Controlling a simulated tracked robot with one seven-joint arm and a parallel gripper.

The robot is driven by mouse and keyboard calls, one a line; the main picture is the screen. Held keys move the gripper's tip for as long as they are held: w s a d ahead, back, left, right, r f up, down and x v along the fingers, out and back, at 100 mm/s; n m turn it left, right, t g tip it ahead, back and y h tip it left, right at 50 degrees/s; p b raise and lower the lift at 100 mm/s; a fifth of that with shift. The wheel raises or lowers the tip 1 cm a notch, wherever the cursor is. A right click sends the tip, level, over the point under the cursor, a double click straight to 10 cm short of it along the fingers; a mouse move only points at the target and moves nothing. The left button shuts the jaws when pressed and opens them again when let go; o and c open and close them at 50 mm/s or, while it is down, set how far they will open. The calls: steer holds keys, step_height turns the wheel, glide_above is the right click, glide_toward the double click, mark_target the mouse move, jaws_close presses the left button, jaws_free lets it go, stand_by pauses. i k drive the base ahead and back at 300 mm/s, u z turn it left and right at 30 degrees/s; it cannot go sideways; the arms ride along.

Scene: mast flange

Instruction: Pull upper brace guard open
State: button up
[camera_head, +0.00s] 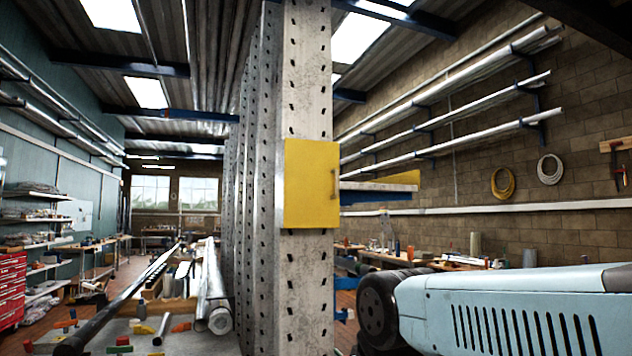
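The yellow brace guard (308,184) is a flat, squarish panel on the front of the tall perforated metal mast (305,95), at about mid-height in the picture. It lies across the mast face and looks closed. A small upright handle (335,184) sits near its right edge. Part of my arm, pale blue with a dark rounded joint, shows at the lower right, apart from the guard. My gripper is not in view, and nothing is seen touching the handle.
A beam with a yellow piece (405,178) sticks out right of the mast, behind the guard. Long pipes (214,290) and a cluttered bench stand at the lower left. Red drawers (12,290) stand at the far left. The space in front of the guard looks clear.

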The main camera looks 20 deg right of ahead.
mark_target(311, 168)
steer(key=i, duration=0.9)
steer(key=z, duration=0.05)
